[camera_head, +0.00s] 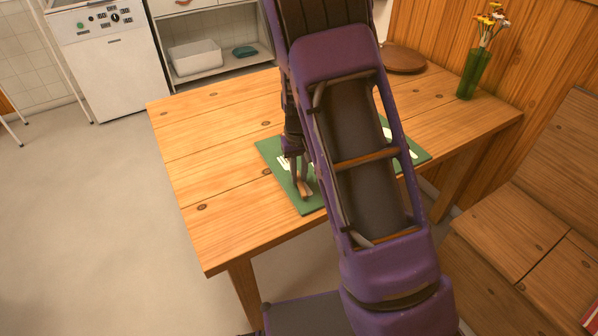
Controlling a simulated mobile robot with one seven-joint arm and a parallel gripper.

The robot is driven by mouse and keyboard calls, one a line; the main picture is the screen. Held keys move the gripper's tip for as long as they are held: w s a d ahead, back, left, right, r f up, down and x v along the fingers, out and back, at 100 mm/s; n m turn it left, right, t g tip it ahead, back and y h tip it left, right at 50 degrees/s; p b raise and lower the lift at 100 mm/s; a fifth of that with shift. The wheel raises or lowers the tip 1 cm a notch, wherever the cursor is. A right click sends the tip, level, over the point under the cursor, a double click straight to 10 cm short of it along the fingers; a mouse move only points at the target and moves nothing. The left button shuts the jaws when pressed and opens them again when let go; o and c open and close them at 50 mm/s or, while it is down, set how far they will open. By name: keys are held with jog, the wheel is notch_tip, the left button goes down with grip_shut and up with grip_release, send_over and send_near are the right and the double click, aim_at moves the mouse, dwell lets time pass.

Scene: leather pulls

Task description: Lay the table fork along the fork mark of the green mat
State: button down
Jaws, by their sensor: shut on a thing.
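The green mat (313,203) lies on the wooden table, and my purple arm hides its middle. White marks show on its left part, and more white shows at its right end. My gripper (298,174) points down over the left part of the mat, just left of my arm. It is shut on the table fork (304,189), of which a brownish handle end shows low over the mat, near its front left corner. The rest of the fork is hidden or too small to make out. I cannot tell whether it touches the mat.
The wooden table (215,170) is bare to the left of the mat. A round brown board (403,60) and a green vase with flowers (473,75) stand at the back right. A wooden bench (530,225) is at the right.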

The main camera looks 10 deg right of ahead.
jog(key=c, duration=0.7)
grip_release()
jog(key=shift+c, duration=0.2)
notch_tip(320, 180, up, 8)
jog(key=p, duration=0.5)
jog(key=shift+r+p, duration=0.1)
jog(key=shift+p, duration=0.25)
